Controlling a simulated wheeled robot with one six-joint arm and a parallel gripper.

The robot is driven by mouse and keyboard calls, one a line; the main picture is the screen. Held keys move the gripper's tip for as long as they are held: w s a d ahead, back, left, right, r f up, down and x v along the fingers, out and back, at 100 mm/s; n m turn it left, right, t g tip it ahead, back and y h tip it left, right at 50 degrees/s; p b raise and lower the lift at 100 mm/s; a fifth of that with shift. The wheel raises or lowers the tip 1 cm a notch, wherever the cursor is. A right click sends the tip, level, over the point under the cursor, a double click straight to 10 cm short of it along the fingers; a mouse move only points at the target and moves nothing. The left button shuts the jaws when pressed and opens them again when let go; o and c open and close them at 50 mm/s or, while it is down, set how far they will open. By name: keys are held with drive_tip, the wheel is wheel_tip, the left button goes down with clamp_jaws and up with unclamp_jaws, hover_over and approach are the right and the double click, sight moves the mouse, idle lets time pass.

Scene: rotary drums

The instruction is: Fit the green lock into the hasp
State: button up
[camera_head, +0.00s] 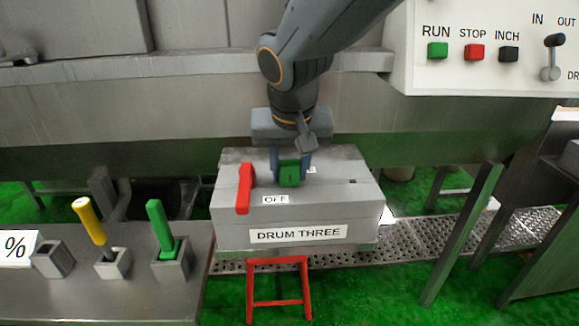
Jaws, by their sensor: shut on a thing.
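My gripper (290,167) points down over the top of a grey box (235,228) labelled DRUM THREE. It is shut on the green lock (289,175), whose green body shows between the two fingers. The lock is at the box top, right of the red lever (244,188) and behind the OFF label. I cannot tell whether it touches the box. I cannot make out the hasp; the gripper and lock may cover it. A small dark slot (352,181) shows on the right of the box top.
On the left, a steel bench (110,300) carries grey holders with a yellow-handled tool (90,222) and a green-handled tool (160,226). A red frame (279,302) stands below the box. A panel (425,78) with RUN, STOP and INCH buttons is upper right. A steel leg (465,230) stands right.

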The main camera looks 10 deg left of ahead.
drive_tip(key=o, duration=1.2)
drive_tip(key=b+v, duration=0.1)
drive_tip(key=v, duration=0.6)
drive_tip(key=shift+s+r, duration=0.1)
drive_tip(key=shift+r, duration=0.05)
drive_tip(key=shift+s+r, duration=0.1)
drive_tip(key=shift+r, duration=0.05)
